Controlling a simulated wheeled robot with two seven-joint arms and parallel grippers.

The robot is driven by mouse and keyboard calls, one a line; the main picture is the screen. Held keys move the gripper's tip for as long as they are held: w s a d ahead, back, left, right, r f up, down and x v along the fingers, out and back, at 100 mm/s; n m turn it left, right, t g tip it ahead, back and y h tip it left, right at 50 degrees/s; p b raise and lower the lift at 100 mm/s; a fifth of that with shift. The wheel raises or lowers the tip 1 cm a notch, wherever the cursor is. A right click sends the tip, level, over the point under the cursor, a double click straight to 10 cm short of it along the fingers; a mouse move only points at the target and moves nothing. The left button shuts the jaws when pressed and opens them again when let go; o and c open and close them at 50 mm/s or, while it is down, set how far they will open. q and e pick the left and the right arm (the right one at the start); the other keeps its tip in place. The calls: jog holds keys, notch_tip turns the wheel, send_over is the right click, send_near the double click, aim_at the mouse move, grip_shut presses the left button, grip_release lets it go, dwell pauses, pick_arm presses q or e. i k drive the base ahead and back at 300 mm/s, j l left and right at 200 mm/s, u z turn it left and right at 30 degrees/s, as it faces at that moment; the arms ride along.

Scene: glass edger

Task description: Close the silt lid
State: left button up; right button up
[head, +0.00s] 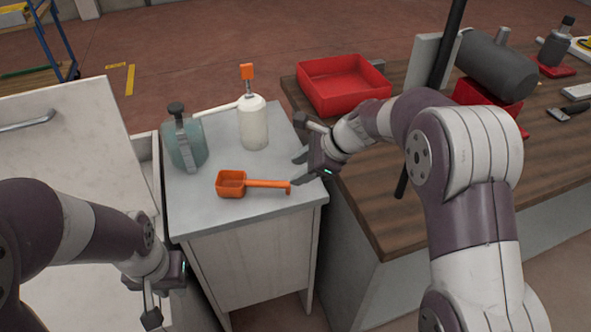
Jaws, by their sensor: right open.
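A large off-white panel (75,150) with a grey metal bar handle (27,122) stands at the left of the head view; it looks like the silt lid. It slopes, and a pale box edge (147,165) shows along its right side. My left gripper (145,305) is low at the left, in front of the panel's lower right; my arm hides part of the panel. Its fingers are partly hidden, and I cannot tell whether they touch anything. My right gripper (298,170) is open and empty beside the cabinet top's right edge, near the orange scoop's handle.
The grey-topped cabinet (210,216) holds an orange scoop (231,184), a white pump bottle (254,125) and a teal jug (186,145). At right, a wooden bench (375,205) carries a red tray (343,84) and a dark grey cylinder (492,68).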

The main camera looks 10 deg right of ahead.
aim_at(73, 138)
jog(key=u, duration=1.35)
